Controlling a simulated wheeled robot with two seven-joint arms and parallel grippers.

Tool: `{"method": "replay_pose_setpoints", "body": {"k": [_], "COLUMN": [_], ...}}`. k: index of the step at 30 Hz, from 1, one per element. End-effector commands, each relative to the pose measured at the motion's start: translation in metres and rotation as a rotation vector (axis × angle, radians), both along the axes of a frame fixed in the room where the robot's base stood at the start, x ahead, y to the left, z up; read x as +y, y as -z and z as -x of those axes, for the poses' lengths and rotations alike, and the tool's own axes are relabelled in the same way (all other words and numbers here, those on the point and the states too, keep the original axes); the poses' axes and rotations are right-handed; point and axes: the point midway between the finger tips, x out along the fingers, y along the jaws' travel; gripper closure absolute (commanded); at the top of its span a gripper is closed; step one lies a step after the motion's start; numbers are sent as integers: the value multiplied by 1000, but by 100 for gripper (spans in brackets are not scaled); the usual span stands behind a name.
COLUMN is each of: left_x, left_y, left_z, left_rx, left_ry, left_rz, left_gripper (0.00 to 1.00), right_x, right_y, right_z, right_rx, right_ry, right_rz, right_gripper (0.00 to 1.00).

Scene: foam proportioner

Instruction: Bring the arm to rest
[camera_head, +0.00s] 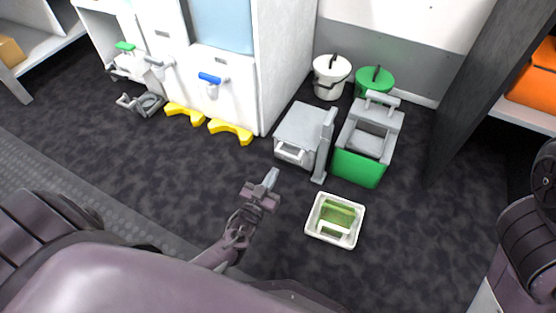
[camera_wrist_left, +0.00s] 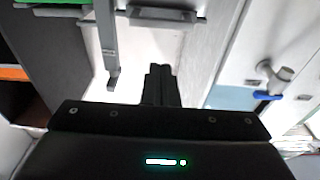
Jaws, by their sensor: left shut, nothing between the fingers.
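My left gripper (camera_head: 269,181) is in the middle of the head view, above the dark floor, with its fingers together and nothing between them. The left wrist view also shows the shut fingers (camera_wrist_left: 160,84) at the centre. The gripper is apart from the grey box and the white tray near it. My right gripper is out of the head view; only part of my right arm shows at the right edge.
A white tray with green contents (camera_head: 313,224) lies on the floor right of my left gripper. Behind stand a grey box (camera_head: 300,125) and a green bin (camera_head: 358,168). A white cabinet (camera_head: 240,100) with a blue-handled tap (camera_head: 211,79) and yellow feet stands at back left.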

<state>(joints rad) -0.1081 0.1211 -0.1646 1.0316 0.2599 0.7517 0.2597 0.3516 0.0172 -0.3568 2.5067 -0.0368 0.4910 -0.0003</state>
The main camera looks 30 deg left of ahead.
Motion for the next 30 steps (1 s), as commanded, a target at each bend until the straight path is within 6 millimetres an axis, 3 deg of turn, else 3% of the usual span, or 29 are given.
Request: {"method": "replay_pose_setpoints", "body": {"k": [10, 14, 17, 23, 26, 30], "left_x": [0, -8, -25, -72, -93, -116], "left_y": [2, -19, -65, -207, -281, -385], "left_z": [7, 0, -11, -25, -19, 3], "left_rx": [-3, -37, -116, -356, -481, -658], "left_ry": [0, 14, 46, 142, 187, 245], "left_rz": [0, 7, 23, 70, 93, 125], "left_gripper": [100, 100, 100, 100, 100, 100], "right_x": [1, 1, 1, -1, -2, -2], "right_y": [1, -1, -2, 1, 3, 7], "right_z": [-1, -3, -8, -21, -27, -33], "right_rx": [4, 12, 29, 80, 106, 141], "right_ry": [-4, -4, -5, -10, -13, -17], "right_rz": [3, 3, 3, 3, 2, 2], "right_gripper": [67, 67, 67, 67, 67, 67]}}
